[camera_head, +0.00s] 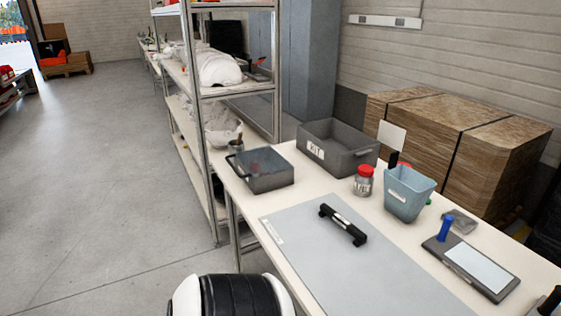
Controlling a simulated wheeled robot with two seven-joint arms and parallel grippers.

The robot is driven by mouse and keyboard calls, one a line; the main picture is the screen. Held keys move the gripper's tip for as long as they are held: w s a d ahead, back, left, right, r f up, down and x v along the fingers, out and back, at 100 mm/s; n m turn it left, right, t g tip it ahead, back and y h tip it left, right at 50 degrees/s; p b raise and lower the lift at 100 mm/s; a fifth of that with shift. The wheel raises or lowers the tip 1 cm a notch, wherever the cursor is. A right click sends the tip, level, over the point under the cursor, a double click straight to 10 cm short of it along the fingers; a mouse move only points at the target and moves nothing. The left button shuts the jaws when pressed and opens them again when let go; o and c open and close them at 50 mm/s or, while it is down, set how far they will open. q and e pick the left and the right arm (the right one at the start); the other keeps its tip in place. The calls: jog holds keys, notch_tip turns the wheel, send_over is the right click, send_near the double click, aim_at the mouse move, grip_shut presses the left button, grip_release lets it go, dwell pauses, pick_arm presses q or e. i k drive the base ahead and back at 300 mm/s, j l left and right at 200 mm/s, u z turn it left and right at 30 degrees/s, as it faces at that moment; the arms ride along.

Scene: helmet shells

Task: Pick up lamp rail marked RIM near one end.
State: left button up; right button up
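A black bar with thicker ends and a pale label along its middle, which looks like the lamp rail (343,224), lies on the grey mat (345,275) on the table. It lies at a slant, with one end toward the upper left and the other toward the lower right. The writing on its label is too small to read. Nothing covers the bar. Neither of my grippers shows in the head view.
A dark tablet-like board (471,264) and a blue-handled stamp (445,229) are at the right. The mat around the bar is clear.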

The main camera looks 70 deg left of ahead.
aim_at(325, 209)
jog(key=u, duration=1.9)
jog(key=j+z, duration=0.1)
jog(key=i+j, duration=0.05)
jog(key=j, duration=0.05)
